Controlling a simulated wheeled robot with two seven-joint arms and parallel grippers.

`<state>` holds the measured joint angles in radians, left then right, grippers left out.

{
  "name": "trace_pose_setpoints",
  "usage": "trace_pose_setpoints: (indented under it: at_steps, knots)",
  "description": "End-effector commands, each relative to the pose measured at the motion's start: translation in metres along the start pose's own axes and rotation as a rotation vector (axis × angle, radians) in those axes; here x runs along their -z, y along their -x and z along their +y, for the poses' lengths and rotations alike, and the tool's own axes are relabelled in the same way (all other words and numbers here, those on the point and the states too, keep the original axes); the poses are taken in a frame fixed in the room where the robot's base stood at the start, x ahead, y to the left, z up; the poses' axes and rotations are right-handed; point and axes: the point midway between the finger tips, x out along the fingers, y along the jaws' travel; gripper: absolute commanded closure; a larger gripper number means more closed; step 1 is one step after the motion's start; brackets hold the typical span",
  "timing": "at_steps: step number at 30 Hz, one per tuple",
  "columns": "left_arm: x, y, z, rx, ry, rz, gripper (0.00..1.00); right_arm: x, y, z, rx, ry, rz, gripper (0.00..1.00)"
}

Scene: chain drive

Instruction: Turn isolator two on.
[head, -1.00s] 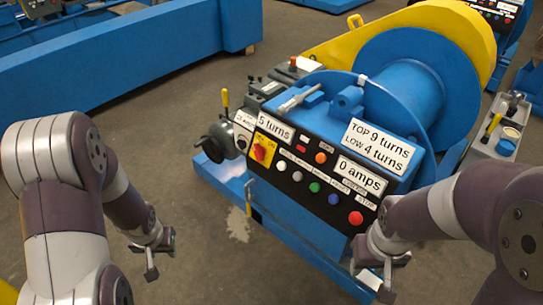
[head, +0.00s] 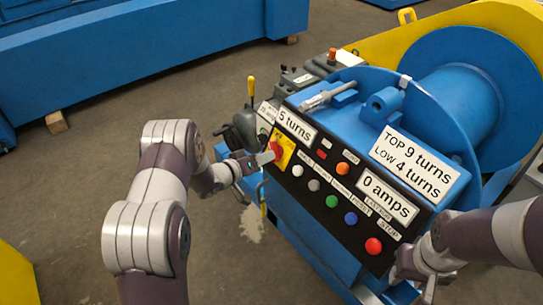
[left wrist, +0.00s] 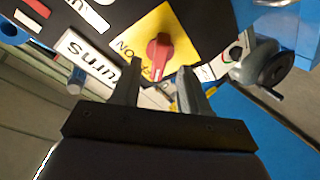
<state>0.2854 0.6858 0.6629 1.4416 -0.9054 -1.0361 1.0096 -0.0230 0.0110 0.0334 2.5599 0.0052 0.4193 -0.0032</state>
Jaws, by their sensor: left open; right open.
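A red rotary isolator knob (head: 276,150) on a yellow plate (head: 287,157) sits at the left end of the black control panel. No number on it is readable. In the left wrist view the knob (left wrist: 159,52) stands just ahead of my fingertips, roughly centred between them, with "ON" printed on the yellow plate (left wrist: 130,45). My left gripper (head: 260,161) is open at the knob, with no grip on it; contact is unclear. In the left wrist view its fingers (left wrist: 159,82) are apart. My right gripper (head: 408,290) is open and empty below the panel's right end.
The panel holds several coloured buttons, including a red stop button (head: 373,246), with "5 turns" (head: 296,126) and "0 amps" (head: 388,196) signs. A black handwheel (left wrist: 276,64) juts out beside the isolator. A blue drum (head: 455,85) stands behind.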

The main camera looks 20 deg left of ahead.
Motion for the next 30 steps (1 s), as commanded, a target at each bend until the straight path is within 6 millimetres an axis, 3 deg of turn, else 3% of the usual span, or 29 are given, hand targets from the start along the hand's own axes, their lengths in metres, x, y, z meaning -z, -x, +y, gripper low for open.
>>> trace_pose_setpoints:
  at_steps: [3, 6, 16, 17, 20, 21, 30]
  knots:
    - [-0.002, -0.025, -0.001, -0.001, -0.002, 0.0, 0.55, -0.001, -0.006, 0.0, 0.0, 0.0, 0.0, 0.57]
    - [-0.001, -0.037, -0.001, 0.001, -0.001, 0.0, 0.55, -0.001, -0.007, 0.0, 0.0, 0.0, 0.0, 0.57]
    - [0.0, -0.044, -0.001, 0.003, 0.0, 0.0, 0.55, -0.001, -0.007, 0.0, 0.0, 0.0, 0.0, 0.57]
    - [0.0, -0.044, -0.001, 0.003, 0.0, 0.0, 0.62, -0.001, -0.007, 0.0, 0.0, 0.0, 0.0, 0.57]
    - [0.0, -0.044, -0.001, 0.003, -0.001, 0.0, 0.94, -0.001, -0.007, 0.0, 0.0, 0.0, 0.0, 0.57]
    - [0.0, -0.044, -0.001, 0.003, -0.001, 0.0, 1.0, -0.001, -0.007, 0.0, 0.0, 0.0, 0.0, 0.57]
    - [0.0, -0.044, -0.001, -0.002, -0.023, 0.0, 1.0, -0.001, -0.009, 0.0, 0.0, 0.0, 0.0, 0.57]
